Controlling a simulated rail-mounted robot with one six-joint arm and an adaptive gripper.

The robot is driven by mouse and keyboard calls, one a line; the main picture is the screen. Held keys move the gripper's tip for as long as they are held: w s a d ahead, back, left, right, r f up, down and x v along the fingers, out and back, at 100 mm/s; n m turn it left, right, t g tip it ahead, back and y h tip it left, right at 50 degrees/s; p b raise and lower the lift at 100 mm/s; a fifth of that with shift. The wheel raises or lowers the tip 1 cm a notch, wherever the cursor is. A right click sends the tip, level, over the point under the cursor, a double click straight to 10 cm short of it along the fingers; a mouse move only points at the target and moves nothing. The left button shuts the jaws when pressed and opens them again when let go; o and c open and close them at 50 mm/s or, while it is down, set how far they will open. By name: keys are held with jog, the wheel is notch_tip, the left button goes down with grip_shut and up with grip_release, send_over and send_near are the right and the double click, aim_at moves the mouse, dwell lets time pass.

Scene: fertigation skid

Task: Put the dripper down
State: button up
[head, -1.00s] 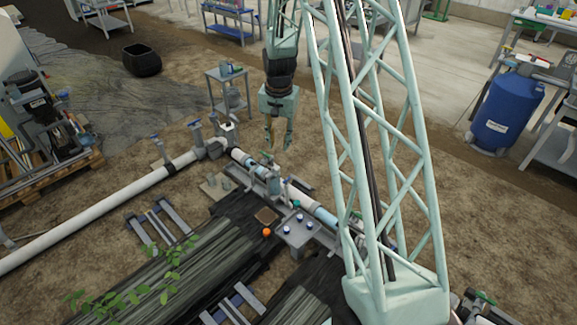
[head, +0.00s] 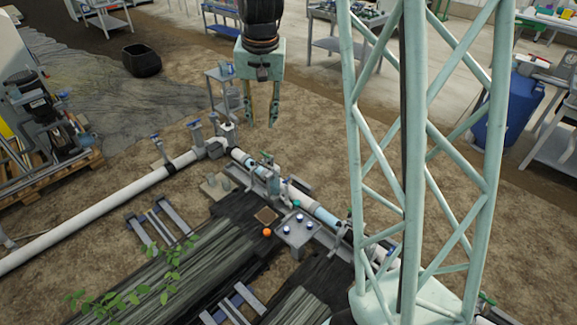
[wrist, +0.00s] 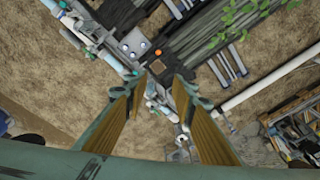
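My gripper (head: 261,122) hangs fingers down above the soil behind the pipe. In the wrist view (wrist: 160,85) its two fingers stand wide apart with nothing between them. No part can be told for sure as the dripper. A small orange ball (head: 266,232) lies beside a brown square pad (head: 267,215), well below and in front of the gripper; both also show in the wrist view, the ball (wrist: 158,52) just beyond the pad (wrist: 157,67). A grey plate (head: 291,239) beside them carries several small blue and white round parts.
A white pipe (head: 110,205) with valves and fittings runs past the plate. Dark ridged beds (head: 180,275) and a leafy plant (head: 130,290) lie in front. A small grey side table (head: 222,75) stands just left of my gripper. Bare soil (head: 310,140) is open to the right.

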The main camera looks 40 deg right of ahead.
jog(key=s+a+r+n+t, duration=0.1)
jog(key=s+a+r+n, duration=0.1)
jog(key=s+a+r, duration=0.55)
jog(key=s+a+r+n, duration=0.2)
jog(key=s+a+r, duration=0.2)
jog(key=s+r, duration=0.5)
jog(key=s+a+r+n, duration=0.1)
jog(key=s+a, duration=0.2)
jog(key=s, duration=0.8)
jog(key=s+a+r+n+t, duration=0.1)
jog(key=s+a+n, duration=0.1)
jog(key=s, duration=0.9)
jog(key=shift+s+a+y, duration=0.15)
jog(key=shift+a+y, duration=0.15)
jog(key=shift+a, duration=0.4)
jog(key=shift+d, duration=0.15)
